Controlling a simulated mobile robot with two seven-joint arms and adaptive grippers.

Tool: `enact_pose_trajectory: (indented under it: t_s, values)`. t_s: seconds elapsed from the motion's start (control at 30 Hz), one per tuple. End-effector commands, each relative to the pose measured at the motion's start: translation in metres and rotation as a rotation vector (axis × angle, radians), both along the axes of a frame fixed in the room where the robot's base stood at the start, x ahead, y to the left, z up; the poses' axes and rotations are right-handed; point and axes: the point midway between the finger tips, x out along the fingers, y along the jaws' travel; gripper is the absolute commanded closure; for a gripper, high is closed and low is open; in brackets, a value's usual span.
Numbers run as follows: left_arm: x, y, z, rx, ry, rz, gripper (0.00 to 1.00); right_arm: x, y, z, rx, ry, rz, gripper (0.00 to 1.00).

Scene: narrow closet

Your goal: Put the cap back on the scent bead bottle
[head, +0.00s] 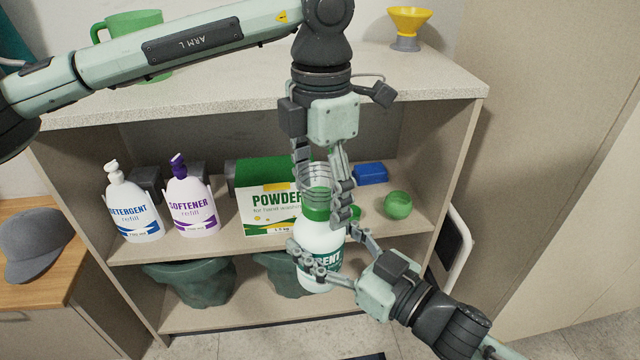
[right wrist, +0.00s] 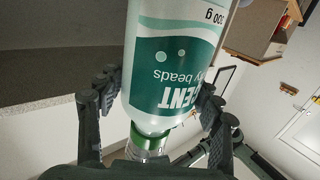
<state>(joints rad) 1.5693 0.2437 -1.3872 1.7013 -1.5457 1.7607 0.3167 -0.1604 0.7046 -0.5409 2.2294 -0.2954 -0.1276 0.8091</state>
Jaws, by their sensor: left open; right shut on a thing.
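The white scent bead bottle (head: 320,240) with a green label and green collar is upright in front of the shelf. My right gripper (head: 330,262) is shut on its body from the right; the bottle also fills the right wrist view (right wrist: 170,75), upside down there. A clear cap (head: 316,177) is at the top of the green collar, and its see-through wall shows in the right wrist view (right wrist: 150,148). I cannot tell whether it is fully seated. My left gripper (head: 325,200) is open, pointing down, with its fingers on both sides of the cap and collar.
A green mug (head: 140,28) and yellow funnel (head: 409,22) are on top. Dark green bins are below.

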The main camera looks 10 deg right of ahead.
Motion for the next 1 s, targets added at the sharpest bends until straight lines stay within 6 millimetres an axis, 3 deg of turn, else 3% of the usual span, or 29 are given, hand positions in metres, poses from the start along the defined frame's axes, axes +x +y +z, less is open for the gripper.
enact_pose_trajectory:
  t_s: [0.07,0.5,0.73,0.77,0.93,1.0]
  values:
    - [0.0001,0.0001,0.0002,0.000,0.000,0.000,0.29,0.0001,0.0002,0.0015,0.001,-0.003,0.001,1.00]
    - [0.0001,0.0002,0.0005,0.000,-0.001,0.000,0.83,-0.0001,0.0003,0.0015,0.001,-0.003,0.001,1.00]
    - [0.0002,0.0003,0.0005,0.001,0.000,-0.006,0.84,-0.0001,0.0003,0.0016,0.001,-0.003,0.001,1.00]
    - [0.0002,0.0003,0.0005,0.001,0.000,-0.006,0.47,-0.0001,0.0003,0.0016,0.001,-0.003,0.001,1.00]
    - [0.0002,0.0003,0.0005,0.001,0.000,-0.006,0.25,-0.0001,0.0003,0.0016,0.001,-0.003,0.001,1.00]
    - [0.0002,0.0003,0.0005,0.001,0.000,-0.006,0.24,-0.0001,0.0003,0.0015,0.001,-0.003,0.001,1.00]
